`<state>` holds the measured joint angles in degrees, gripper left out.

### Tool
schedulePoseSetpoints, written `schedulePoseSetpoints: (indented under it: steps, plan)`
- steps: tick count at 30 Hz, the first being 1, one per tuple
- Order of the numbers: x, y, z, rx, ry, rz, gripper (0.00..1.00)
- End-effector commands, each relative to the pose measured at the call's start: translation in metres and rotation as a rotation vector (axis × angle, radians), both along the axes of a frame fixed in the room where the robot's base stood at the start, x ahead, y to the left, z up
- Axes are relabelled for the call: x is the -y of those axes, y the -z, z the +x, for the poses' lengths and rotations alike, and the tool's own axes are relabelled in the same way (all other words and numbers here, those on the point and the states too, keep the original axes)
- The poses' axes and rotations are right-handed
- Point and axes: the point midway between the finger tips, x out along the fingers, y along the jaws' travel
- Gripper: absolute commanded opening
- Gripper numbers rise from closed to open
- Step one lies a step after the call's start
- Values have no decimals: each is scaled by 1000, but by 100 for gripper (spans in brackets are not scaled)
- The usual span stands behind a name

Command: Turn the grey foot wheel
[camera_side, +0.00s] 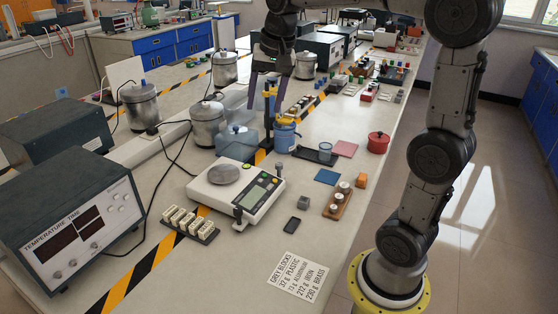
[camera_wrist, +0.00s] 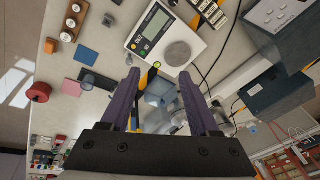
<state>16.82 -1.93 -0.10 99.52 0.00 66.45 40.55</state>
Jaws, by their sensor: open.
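A white balance (camera_side: 222,204) with a round grey pan and a display stands on the bench; it also shows in the wrist view (camera_wrist: 151,36). A small grey knob-like piece (camera_side: 278,168) sits at its far front corner and appears to be the grey foot wheel; in the wrist view a small grey piece (camera_wrist: 129,60) shows at that corner. A darker piece (camera_side: 238,217) stands at the near front corner. My gripper (camera_side: 262,98) is open and empty, pointing down high above the bench, beyond the balance. Its purple fingers (camera_wrist: 160,74) show apart in the wrist view.
A blue-and-yellow container (camera_side: 285,135) and a clear bluish tub (camera_side: 236,141) stand beyond the balance, under my gripper.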

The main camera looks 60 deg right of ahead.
Motion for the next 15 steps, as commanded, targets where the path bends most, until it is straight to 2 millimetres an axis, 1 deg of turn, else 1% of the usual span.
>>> schedulePoseSetpoints:
  steps: [1, 2, 3, 5, 6, 9, 12, 15]
  plan:
    - [20, 11, 15, -31, 60, 16, 62]
    - [30, 16, 23, -45, 91, 24, 62]
    - [45, 25, 32, -64, 132, 35, 62]
    - [67, 40, 44, -92, 187, 52, 62]
    - [81, 51, 50, -113, 220, 61, 62]
    - [114, 79, 59, -158, 280, 83, 62]
    - [139, 106, 60, -198, 322, 102, 62]
    - [153, 127, 55, -237, 351, 122, 62]
